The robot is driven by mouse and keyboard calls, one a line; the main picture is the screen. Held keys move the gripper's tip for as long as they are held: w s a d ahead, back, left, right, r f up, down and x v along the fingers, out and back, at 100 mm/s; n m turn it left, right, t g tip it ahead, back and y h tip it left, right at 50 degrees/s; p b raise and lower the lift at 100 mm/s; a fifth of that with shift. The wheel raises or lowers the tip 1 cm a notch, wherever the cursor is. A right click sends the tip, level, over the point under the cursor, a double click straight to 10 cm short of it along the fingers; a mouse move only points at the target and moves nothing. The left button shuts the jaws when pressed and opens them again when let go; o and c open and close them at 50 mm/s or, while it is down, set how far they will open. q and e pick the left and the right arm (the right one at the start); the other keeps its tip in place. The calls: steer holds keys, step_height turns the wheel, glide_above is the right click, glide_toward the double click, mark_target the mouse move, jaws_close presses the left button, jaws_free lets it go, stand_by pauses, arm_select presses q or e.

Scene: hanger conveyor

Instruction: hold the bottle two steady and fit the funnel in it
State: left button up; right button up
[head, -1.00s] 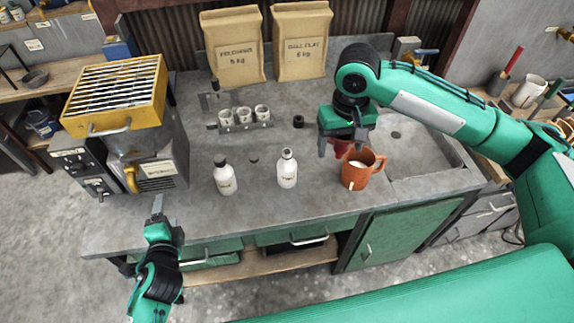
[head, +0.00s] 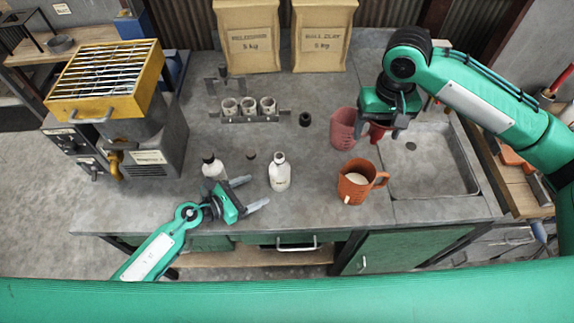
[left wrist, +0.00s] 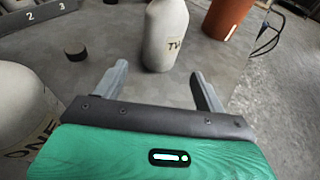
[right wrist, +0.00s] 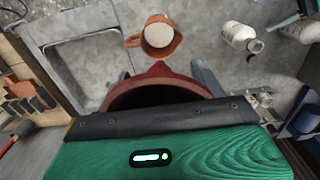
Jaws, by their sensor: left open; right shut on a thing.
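Bottle two (head: 280,173) is a white bottle, upright on the counter with no cap on it. In the left wrist view bottle two (left wrist: 165,35) stands just beyond and between the fingertips, apart from them. My left gripper (head: 250,193) is open and empty, low over the counter, left and in front of that bottle. My right gripper (head: 381,131) is shut on the red funnel (right wrist: 158,86), held above the counter by the sink. The fingers hide part of the funnel in the head view.
A dark cap (left wrist: 75,54) lies on the counter. An orange mug (head: 354,184) with white contents and a pinkish jug (head: 345,130) stand right of bottle two. A cup rack (head: 249,114) is behind; the sink (head: 430,160) is right.

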mark_target(272, 182)
arm_select(q)
steer(key=shift+w+d+f, duration=0.15)
steer(key=shift+w+d, duration=0.2)
steer(key=shift+d, duration=0.2)
arm_select(e)
steer(key=shift+s+a+r, duration=0.1)
steer(key=shift+s+a, duration=0.05)
steer(key=shift+a, duration=0.1)
arm_select(q)
steer(key=b+x, duration=0.1)
steer(key=x, duration=0.7)
steer(key=shift+w+d, duration=0.1)
arm_select(e)
steer(key=shift+d+f, duration=0.15)
steer(key=shift+f, duration=0.5)
arm_select(q)
steer(key=c, duration=0.7)
steer(key=shift+o, duration=0.2)
